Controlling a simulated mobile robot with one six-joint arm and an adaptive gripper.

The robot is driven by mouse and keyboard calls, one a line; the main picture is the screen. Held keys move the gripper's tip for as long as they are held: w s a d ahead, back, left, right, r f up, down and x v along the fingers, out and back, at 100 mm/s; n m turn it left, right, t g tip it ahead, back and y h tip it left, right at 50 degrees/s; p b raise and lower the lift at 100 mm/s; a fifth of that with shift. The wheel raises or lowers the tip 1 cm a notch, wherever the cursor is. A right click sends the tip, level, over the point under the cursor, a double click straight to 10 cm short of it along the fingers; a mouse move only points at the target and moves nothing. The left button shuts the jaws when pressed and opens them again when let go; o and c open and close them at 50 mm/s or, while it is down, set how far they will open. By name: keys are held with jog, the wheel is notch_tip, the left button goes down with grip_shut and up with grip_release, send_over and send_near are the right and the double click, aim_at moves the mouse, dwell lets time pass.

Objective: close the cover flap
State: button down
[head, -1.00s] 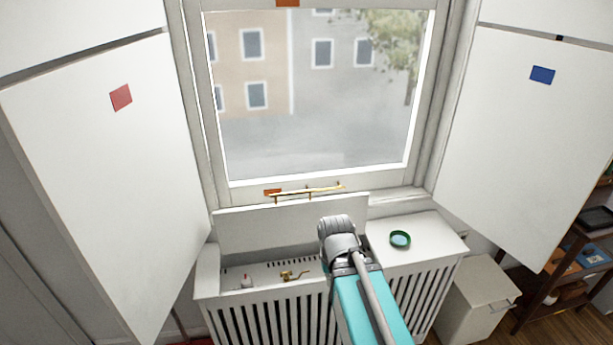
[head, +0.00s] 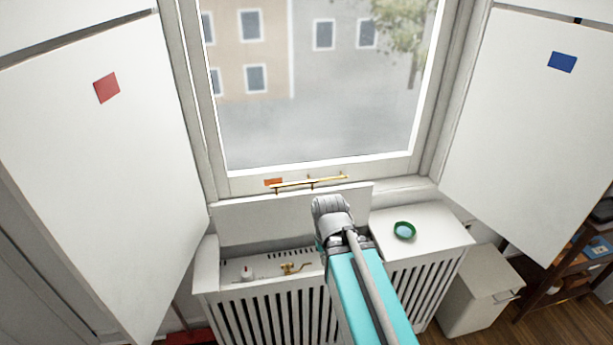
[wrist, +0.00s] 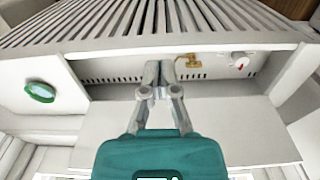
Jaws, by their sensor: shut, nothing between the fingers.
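The cover flap (head: 270,215) is a white panel standing raised at the back of the white radiator cover (head: 420,228), below the window. It also shows in the wrist view (wrist: 230,130), where the scene appears upside down. Under the flap, the open recess holds a brass valve (head: 292,268) and a small white knob with a red mark (head: 247,272). My gripper (wrist: 161,68) is shut and empty, with its fingertips over the recess near the flap in the wrist view. I cannot tell whether it touches the flap.
A green round dish (head: 404,231) sits on the fixed top right of the recess. A brass window handle (head: 310,183) is just above the flap. Large white shutters (head: 100,190) (head: 540,150) flank the window. A white box (head: 482,290) stands at right.

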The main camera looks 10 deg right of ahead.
jog(key=w+r+t+p, duration=0.2)
jog(key=w+r+p, duration=0.5)
jog(key=w, duration=0.6)
jog(key=w+r+t+p, duration=0.3)
jog(key=w+r+p, duration=0.5)
jog(key=w, duration=0.6)
notch_tip(320, 180, up, 2)
jog(key=shift+w+a+r+t, duration=0.1)
jog(key=shift+w+a+t, duration=0.15)
jog(key=shift+a+t, duration=0.05)
jog(key=shift+f, duration=0.2)
jog(key=b+x, duration=0.9)
jog(key=x, duration=0.1)
jog(key=shift+s+f, duration=0.2)
jog(key=shift+s, duration=1.85)
jog(key=shift+b, duration=0.3)
